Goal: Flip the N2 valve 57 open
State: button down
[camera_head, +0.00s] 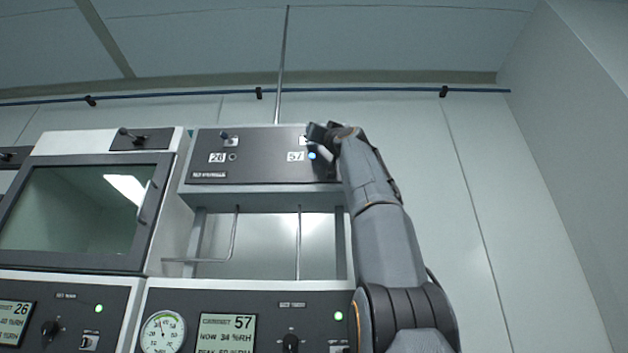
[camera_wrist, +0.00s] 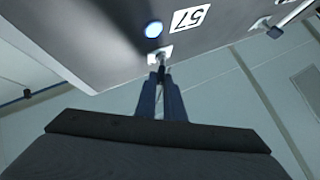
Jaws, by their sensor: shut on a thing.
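The N2 valve 57 sits on the dark upper panel (camera_head: 262,172). Its "57" label (camera_head: 295,156) and lit blue lamp (camera_head: 312,156) show beside my gripper (camera_head: 318,133). In the wrist view the label (camera_wrist: 190,18) appears upside down, with the blue lamp (camera_wrist: 153,29) next to it. My gripper (camera_wrist: 161,78) is shut on the small lever of valve 57 (camera_wrist: 160,56), just at its light mounting plate. The fingers and arm hide most of the lever in the head view, so its exact tilt is hard to tell.
The toggle of valve 26 (camera_head: 224,136) stands left on the same panel, its lamp dark. A glass-fronted cabinet (camera_head: 80,212) is further left. Below are a gauge (camera_head: 163,332) and a display reading 57 (camera_head: 228,333). The wall right of my arm is clear.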

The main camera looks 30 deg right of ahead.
jog(key=shift+w, duration=0.1)
jog(key=c, duration=1.9)
grip_release()
jog(key=shift+d, duration=0.1)
jog(key=shift+o, duration=0.2)
jog(key=b+v, duration=0.7)
jog(key=b, duration=0.1)
jog(key=shift+s+f+b, duration=0.25)
jog(key=shift+s+b, duration=0.05)
jog(key=shift+s, duration=0.05)
